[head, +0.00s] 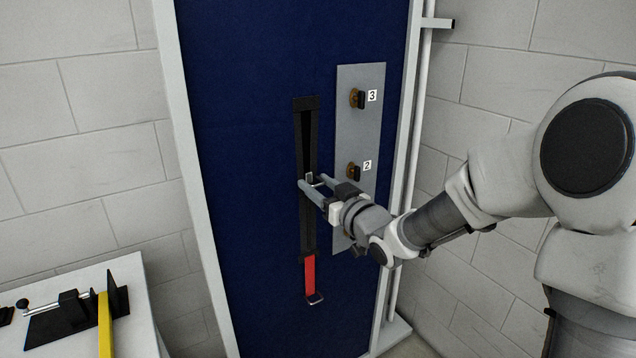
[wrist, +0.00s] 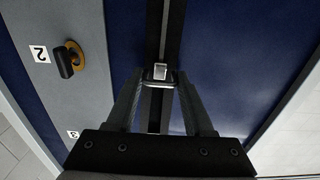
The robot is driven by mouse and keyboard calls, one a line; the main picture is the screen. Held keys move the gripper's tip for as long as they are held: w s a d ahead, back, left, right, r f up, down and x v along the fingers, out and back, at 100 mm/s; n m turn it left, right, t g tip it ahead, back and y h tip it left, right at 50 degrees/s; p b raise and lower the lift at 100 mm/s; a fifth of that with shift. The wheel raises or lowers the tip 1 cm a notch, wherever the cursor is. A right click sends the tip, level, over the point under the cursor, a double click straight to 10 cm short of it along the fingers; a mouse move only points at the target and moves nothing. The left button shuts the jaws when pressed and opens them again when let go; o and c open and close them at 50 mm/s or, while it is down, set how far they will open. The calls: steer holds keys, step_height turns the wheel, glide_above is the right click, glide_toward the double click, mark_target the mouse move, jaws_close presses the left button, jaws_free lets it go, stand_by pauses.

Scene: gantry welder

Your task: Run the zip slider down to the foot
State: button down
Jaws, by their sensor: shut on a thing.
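The zip (head: 307,225) is a black vertical strip on a dark blue panel. Its slider (head: 310,178) is a small metal piece about halfway down the strip. My gripper (head: 312,181) is shut on the slider, one finger on each side. The wrist view also shows the slider (wrist: 160,73) between my fingertips (wrist: 160,78). Above the slider the strip shows a dark gap between its two edges. A red strap (head: 310,274) with a metal loop hangs at the strip's foot.
Right of the zip is a grey plate (head: 348,120) with knobs labelled 3 (head: 358,98) and 2 (head: 354,172); my gripper hides part of its lower end. A white table (head: 135,300) with a black clamp (head: 68,310) stands at lower left. The panel left of the zip is clear.

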step_height(320, 180, down, 20)
steer(key=b, duration=1.5)
steer(key=shift+r+b, duration=0.2)
steer(key=shift+b, duration=0.1)
steer(key=shift+c, duration=2.4)
jaws_free()
steer(key=shift+f, duration=0.1)
steer(key=shift+o, duration=1)
steer(key=shift+s+d, duration=0.1)
steer(key=shift+s, duration=0.05)
